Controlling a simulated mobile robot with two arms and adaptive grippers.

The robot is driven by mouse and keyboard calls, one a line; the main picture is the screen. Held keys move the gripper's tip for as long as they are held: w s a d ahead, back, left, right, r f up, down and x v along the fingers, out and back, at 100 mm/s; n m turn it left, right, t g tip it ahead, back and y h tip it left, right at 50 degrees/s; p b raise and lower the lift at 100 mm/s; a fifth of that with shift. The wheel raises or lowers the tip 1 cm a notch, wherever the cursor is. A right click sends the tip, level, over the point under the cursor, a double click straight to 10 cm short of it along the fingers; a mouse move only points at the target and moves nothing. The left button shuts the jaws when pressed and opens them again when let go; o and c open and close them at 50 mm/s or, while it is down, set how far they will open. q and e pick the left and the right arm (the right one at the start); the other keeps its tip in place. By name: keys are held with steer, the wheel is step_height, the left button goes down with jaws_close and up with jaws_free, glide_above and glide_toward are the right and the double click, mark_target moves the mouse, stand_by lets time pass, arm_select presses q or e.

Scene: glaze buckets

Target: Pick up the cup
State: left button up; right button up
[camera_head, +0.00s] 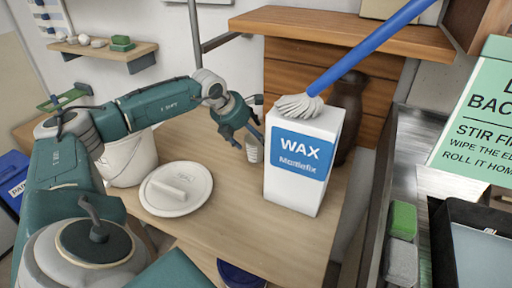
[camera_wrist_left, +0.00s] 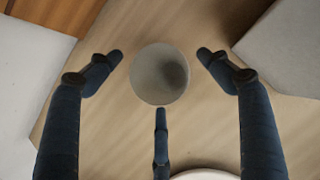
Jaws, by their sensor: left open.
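The cup (camera_wrist_left: 160,75) shows from above in the left wrist view as a pale grey round vessel with a shaded inside, upright on the wooden table. In the head view only a small pale part of the cup (camera_head: 252,150) shows, left of the wax box and partly hidden by my gripper. My left gripper (camera_head: 246,138) is open above the cup. In the wrist view two fingers stand left and right of it with gaps, and the third is just below its rim. My right gripper is not in view.
A white wax box (camera_head: 299,170) stands close right of the cup, with a brush with a blue handle (camera_head: 365,48) above it and a dark vase (camera_head: 349,105) behind. A white lid (camera_head: 176,189) lies to the left, near a white bucket (camera_head: 128,160). The front tabletop is clear.

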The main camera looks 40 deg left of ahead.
mark_target(256, 141)
arm_select(q)
steer(key=shift+x, duration=1.5)
steer(key=shift+s, duration=0.1)
steer(key=c, duration=1)
